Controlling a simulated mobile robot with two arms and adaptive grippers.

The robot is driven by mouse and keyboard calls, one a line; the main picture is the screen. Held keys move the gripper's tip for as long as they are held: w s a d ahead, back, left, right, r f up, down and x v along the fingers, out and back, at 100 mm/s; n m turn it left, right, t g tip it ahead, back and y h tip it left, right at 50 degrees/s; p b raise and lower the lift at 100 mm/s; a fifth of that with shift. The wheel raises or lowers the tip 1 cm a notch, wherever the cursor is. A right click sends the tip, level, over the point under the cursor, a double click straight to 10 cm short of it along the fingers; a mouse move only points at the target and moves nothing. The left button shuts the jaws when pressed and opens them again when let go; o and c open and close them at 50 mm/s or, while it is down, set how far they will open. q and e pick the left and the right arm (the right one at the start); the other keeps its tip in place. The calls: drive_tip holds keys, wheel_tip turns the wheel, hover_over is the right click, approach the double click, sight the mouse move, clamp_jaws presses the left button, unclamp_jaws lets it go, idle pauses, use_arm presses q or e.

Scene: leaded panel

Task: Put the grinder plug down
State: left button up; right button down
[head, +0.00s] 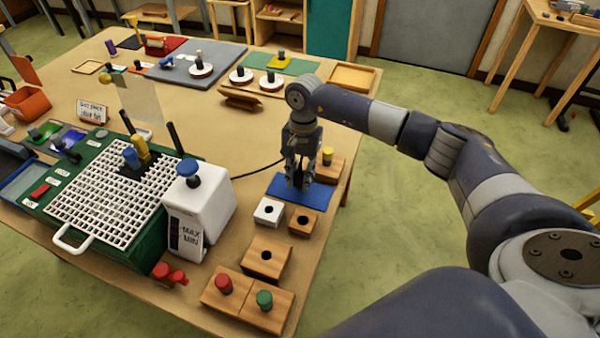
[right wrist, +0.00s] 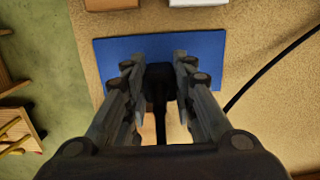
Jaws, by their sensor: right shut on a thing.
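My right gripper (head: 299,180) points straight down over a flat blue mat (head: 322,198) at the right side of the table. It is shut on the black grinder plug (right wrist: 159,82), which shows between the fingers in the right wrist view. The blue mat (right wrist: 215,62) lies beneath it there. In the head view the fingers mostly hide the plug, and I cannot tell whether it touches the mat. A black cable (head: 258,171) runs across the table from the white MAX/MIN box (head: 205,215) toward the gripper. My left gripper is not in view.
A white holed block (head: 268,211) and a wooden holed block (head: 302,222) stand just in front of the mat. A wooden block with a yellow knob (head: 328,156) stands behind it. A green box with a white grid (head: 110,190) fills the left. Bare table lies behind the cable.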

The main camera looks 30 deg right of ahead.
sight(302, 170)
drive_tip(key=shift+f, duration=0.2)
drive_tip(key=c, duration=1.3)
unclamp_jaws()
drive_tip(key=shift+c, duration=0.2)
drive_tip(key=shift+r, duration=0.15)
drive_tip(key=shift+r, duration=0.2)
drive_tip(key=r+b, duration=0.1)
drive_tip(key=r, duration=0.2)
drive_tip(key=r+b, duration=0.2)
drive_tip(key=r, duration=0.2)
drive_tip(key=w+d+r+b, duration=0.1)
drive_tip(key=r, duration=0.2)
drive_tip(key=shift+r, duration=0.85)
